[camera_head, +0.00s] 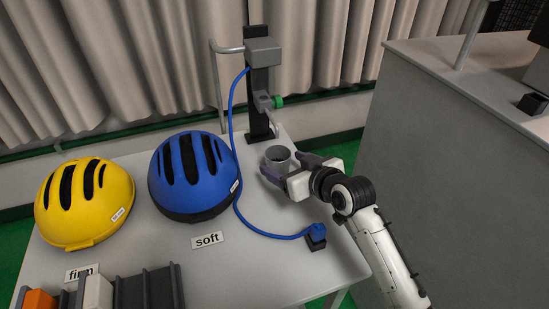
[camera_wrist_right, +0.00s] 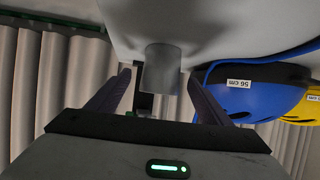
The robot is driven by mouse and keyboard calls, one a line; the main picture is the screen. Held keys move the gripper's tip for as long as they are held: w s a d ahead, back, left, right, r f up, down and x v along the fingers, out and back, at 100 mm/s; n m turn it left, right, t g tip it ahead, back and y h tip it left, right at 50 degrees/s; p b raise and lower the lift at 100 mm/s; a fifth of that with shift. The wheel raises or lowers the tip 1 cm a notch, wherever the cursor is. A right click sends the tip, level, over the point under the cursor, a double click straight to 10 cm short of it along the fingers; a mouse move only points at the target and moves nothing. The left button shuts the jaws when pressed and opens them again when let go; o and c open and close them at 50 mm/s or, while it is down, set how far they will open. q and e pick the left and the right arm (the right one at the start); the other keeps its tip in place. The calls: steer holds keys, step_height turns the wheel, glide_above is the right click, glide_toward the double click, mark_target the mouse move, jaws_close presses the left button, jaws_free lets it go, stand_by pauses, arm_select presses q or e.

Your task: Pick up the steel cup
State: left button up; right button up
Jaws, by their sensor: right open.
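The steel cup (camera_head: 277,156) is a grey open-topped cylinder standing upright on the table, in front of the tower's base. My right gripper (camera_head: 286,166) is open, with its fingers pointing toward the cup from the right front. In the right wrist view the cup (camera_wrist_right: 162,68) shows in the gap between the two fingers, with space visible on both sides. I cannot tell how deep the cup sits between the fingers. My left gripper is not in view.
A black drop tower (camera_head: 260,85) with a blue cable (camera_head: 236,195) stands behind the cup. A blue helmet (camera_head: 190,180) and a yellow helmet (camera_head: 84,205) lie left. A dark rack (camera_head: 150,290) is at the front left. A grey cabinet (camera_head: 440,150) stands right of the table.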

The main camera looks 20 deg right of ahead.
mark_target(272, 156)
steer(key=shift+x, duration=1.2)
steer(key=shift+r+x, duration=0.2)
steer(key=shift+x, duration=1.05)
steer(key=shift+r+x, duration=0.2)
steer(key=shift+x, duration=1.1)
steer(key=shift+w+a, duration=0.1)
steer(key=shift+w, duration=0.05)
steer(key=c, duration=1.2)
steer(key=shift+c, duration=0.2)
